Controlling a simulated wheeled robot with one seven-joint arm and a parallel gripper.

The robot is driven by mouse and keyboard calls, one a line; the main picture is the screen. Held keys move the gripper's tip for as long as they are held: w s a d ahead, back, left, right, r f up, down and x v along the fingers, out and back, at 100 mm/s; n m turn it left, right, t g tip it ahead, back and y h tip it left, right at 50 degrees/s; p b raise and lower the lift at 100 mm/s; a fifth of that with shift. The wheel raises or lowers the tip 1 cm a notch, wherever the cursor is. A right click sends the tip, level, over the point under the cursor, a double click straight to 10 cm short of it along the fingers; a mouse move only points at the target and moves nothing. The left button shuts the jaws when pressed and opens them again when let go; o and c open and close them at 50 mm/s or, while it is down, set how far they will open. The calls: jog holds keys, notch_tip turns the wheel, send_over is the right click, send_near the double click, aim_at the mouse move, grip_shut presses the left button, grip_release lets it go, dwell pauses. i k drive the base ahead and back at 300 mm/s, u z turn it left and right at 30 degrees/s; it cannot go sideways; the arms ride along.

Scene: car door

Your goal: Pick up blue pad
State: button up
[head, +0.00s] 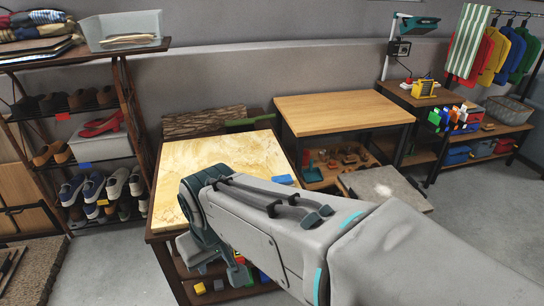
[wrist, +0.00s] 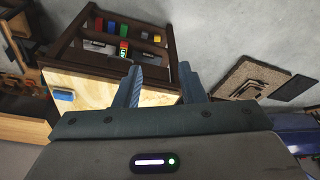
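A small blue pad (head: 284,179) lies on the right edge area of the light, marbled wood tabletop (head: 225,152), just beyond my arm in the head view. In the wrist view the blue pad (wrist: 63,95) sits at the left on the same tabletop (wrist: 95,86), showing a pale lower edge. My gripper (wrist: 162,82) is open, with its two fingers spread and nothing between them. The pad is to the left of the fingers there, apart from them. In the head view my arm hides part of the table and most of the gripper.
A shelf under the table holds several coloured blocks (wrist: 124,40). A second wooden table (head: 340,112) stands behind right, with a grey slab (head: 383,186) in front of it. A shoe rack (head: 100,160) stands at the left. Most of the marbled tabletop is clear.

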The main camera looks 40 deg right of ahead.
aim_at(287, 179)
jog(key=z, duration=0.7)
jog(key=i, duration=1.1)
jog(key=z, duration=0.45)
